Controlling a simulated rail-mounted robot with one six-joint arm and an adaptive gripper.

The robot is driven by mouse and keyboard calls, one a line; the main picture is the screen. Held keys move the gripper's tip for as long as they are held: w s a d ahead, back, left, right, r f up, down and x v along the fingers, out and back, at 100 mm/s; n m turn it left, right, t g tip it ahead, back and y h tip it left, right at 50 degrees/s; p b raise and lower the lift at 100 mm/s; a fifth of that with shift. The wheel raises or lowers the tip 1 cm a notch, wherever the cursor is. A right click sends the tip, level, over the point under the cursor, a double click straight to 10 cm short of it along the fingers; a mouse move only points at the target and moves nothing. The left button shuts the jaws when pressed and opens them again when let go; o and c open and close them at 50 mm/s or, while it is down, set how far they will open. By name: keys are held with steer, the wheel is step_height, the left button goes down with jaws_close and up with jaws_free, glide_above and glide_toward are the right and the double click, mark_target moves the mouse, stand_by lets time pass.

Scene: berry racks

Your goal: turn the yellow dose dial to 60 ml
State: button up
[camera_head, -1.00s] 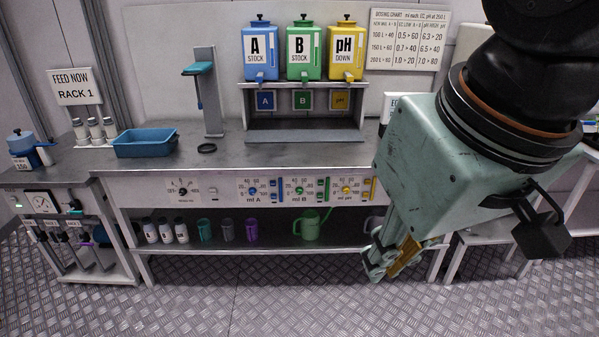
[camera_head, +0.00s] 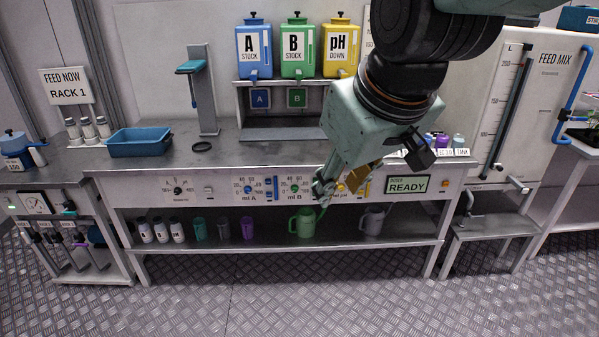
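The yellow dose dial (camera_head: 341,187) sits on the white front panel of the bench, above the "ml pH" label. My gripper (camera_head: 321,192) is in front of the panel, just left of the dial and near the green dial's slider. It hides most of the pH scale, so I cannot read where the dial points. Contact with the dial or panel cannot be made out. The fingers are seen from the side and small, so their opening is unclear. The blue dial (camera_head: 248,189) and green dial (camera_head: 294,188) are visible further left.
A "DOSER READY" display (camera_head: 408,185) is right of the dial. Below, the shelf holds a green watering can (camera_head: 302,224) and a grey jug (camera_head: 373,222). A blue tray (camera_head: 139,143) stands on the bench top. The floor in front is clear.

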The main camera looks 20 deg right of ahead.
steer(key=w+d+f+n+t, duration=0.1)
steer(key=w+d+f, duration=0.1)
steer(key=w, duration=0.6)
steer(key=w+d+f+n+t, duration=0.1)
steer(key=w+d+f, duration=0.1)
steer(key=w, duration=0.6)
steer(key=w+d+f+n+t, duration=0.1)
steer(key=w+d+f, duration=0.1)
steer(key=w, duration=0.5)
steer(key=w+d+f+n+t+h, duration=0.15)
steer(key=w+d+f, duration=0.3)
steer(key=w, duration=0.45)
steer(key=w+d+f+n+t, duration=0.2)
steer(key=w+d+f, duration=0.2)
steer(key=w+f, duration=0.3)
steer(key=n+t+h+p, duration=0.2)
steer(key=n+t+h, duration=0.1)
steer(key=n+t, duration=0.25)
glide_toward(342, 189)
steer(key=a+v, duration=0.1)
steer(key=v, duration=0.4)
steer(key=shift+s+d+r+n, duration=0.2)
steer(key=shift+d+r+n, duration=0.05)
steer(key=shift+d+n, duration=0.05)
steer(key=shift+w, duration=0.15)
